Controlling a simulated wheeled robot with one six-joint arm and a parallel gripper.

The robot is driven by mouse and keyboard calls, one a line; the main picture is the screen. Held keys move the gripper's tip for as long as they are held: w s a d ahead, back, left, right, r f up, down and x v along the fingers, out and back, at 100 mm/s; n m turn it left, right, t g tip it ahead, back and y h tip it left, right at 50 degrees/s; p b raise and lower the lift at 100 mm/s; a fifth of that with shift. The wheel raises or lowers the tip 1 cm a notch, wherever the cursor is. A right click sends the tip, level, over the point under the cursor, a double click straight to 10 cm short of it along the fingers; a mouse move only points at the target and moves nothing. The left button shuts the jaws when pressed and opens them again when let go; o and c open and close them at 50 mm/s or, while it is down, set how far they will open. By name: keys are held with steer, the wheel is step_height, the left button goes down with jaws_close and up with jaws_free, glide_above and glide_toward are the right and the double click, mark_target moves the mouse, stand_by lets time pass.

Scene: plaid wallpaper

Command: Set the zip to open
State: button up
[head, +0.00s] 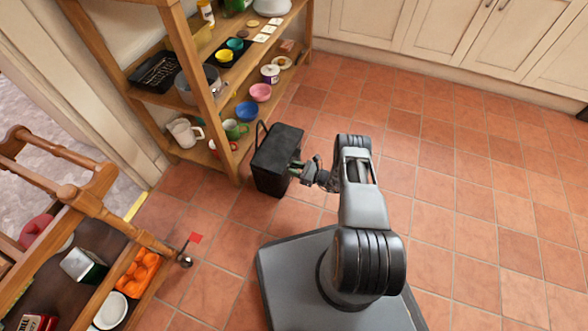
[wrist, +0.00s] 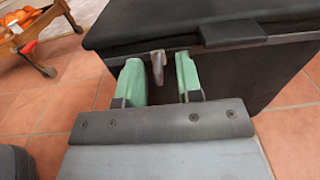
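A black box-shaped bag (head: 272,172) with a handle loop stands on the floor beside the shelf. It fills the upper part of the wrist view (wrist: 245,72), with a dark tab on its top edge. A small brownish-grey pull (wrist: 158,66), seemingly the zip's, hangs at the bag's near top edge. My gripper (wrist: 160,76) is open, its green fingers on either side of the pull with gaps showing. In the head view my gripper (head: 297,169) is at the bag's right side. The zip's track cannot be made out.
A wooden shelf (head: 211,88) with bowls, mugs and a tray stands behind and left of the bag. A wooden rack or cart (head: 100,200) holding several items is at the left. White cabinets (head: 465,30) line the back. The tiled floor at right is clear.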

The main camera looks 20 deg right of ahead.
jaws_close()
stand_by(0.3)
steer(key=shift+a, duration=0.1)
